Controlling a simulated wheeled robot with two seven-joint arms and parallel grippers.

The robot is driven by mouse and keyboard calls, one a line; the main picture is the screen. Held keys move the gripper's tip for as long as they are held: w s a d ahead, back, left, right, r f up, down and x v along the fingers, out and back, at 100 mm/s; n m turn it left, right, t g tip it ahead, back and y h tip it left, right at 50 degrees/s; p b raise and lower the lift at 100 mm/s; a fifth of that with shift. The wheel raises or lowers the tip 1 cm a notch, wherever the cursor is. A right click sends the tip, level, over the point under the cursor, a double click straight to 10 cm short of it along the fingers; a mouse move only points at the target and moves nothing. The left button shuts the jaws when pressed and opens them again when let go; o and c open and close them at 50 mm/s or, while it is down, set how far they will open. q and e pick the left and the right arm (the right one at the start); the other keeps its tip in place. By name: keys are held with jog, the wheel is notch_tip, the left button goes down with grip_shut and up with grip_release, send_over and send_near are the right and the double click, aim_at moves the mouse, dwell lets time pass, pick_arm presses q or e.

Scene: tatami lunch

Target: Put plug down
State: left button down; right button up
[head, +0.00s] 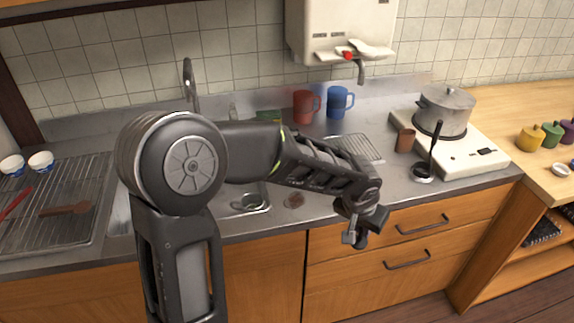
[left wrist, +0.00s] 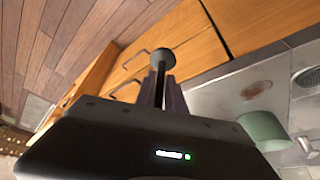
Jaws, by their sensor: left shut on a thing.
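My left gripper (head: 356,230) is shut on the plug, held in the air in front of the counter's front edge, by the wooden drawers. In the left wrist view the plug (left wrist: 162,57) is a dark grey round disc at the tips of my left gripper (left wrist: 163,85). In the head view the plug (head: 361,241) is a small dark shape below the fingers, partly hidden. The steel sink (head: 235,224) lies to the left, partly covered by my arm. My right gripper is not in view.
A brown patch (head: 293,201) marks the steel near the front edge. Red (head: 304,106) and blue (head: 337,102) mugs stand at the back. A pot (head: 445,108) sits on the white stove (head: 468,146), with a ladle (head: 424,170) beside it.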

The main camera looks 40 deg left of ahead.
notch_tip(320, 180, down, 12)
jog(key=b, duration=1.1)
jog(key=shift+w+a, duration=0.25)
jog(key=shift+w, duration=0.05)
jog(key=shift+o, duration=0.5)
